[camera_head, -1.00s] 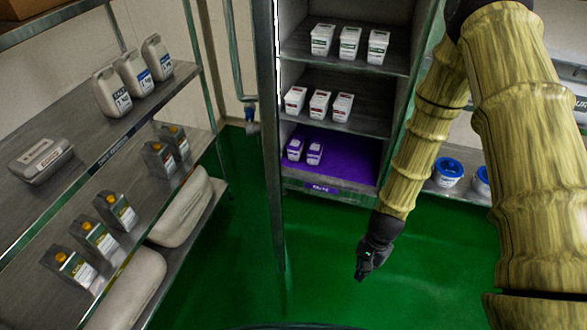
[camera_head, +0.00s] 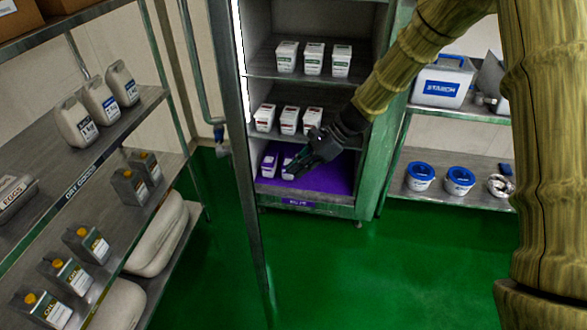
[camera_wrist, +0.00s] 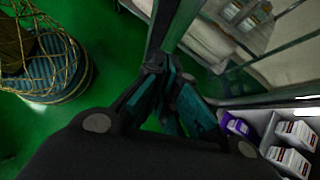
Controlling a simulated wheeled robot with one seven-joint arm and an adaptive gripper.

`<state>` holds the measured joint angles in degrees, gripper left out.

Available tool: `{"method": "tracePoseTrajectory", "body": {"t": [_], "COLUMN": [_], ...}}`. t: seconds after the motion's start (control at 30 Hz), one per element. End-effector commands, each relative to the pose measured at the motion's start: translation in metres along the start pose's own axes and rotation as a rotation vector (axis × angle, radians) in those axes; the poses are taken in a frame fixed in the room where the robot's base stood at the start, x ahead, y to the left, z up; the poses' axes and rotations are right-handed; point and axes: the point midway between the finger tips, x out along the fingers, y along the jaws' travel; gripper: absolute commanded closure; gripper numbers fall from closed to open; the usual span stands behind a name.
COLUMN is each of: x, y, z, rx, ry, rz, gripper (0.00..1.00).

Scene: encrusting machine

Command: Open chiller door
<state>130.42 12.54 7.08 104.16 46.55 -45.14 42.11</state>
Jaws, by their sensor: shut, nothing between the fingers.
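The chiller (camera_head: 372,150) stands open, with its shelves and the white tubs on them exposed. Its door (camera_head: 247,200) is swung out toward me on the left and shows nearly edge-on as a tall narrow panel. My gripper (camera_head: 290,174) is in front of the chiller's lower opening, to the right of the door, and hides part of the purple-lidded tubs. In the wrist view my gripper (camera_wrist: 168,75) has its fingers together with nothing between them. A dark upright edge, seemingly the door's (camera_wrist: 178,25), lies just beyond the fingertips; I cannot tell if they touch.
A rack on the left holds jugs (camera_head: 100,105), oil cartons (camera_head: 82,245) and sacks. A rack on the right holds a starch box (camera_head: 442,82) and blue-lidded tubs (camera_head: 460,180). The green floor (camera_head: 350,270) before the chiller is clear. A netted round container (camera_wrist: 45,70) shows in the wrist view.

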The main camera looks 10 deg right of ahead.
Motion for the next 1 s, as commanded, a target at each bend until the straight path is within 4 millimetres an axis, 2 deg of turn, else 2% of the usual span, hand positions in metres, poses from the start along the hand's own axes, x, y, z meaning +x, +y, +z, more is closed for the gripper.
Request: {"method": "tracePoseTrajectory", "body": {"t": [0.53, 0.73, 1.0], "x": [0.079, 0.095, 0.105], "y": [0.001, 0.001, 0.001], "z": [0.001, 0.02, 0.028], "rx": [0.0, -0.001, -0.002], "ry": [0.002, 0.003, 0.003], "rz": [0.002, 0.001, 0.0], "gripper": [1.0, 1.0, 1.0]}}
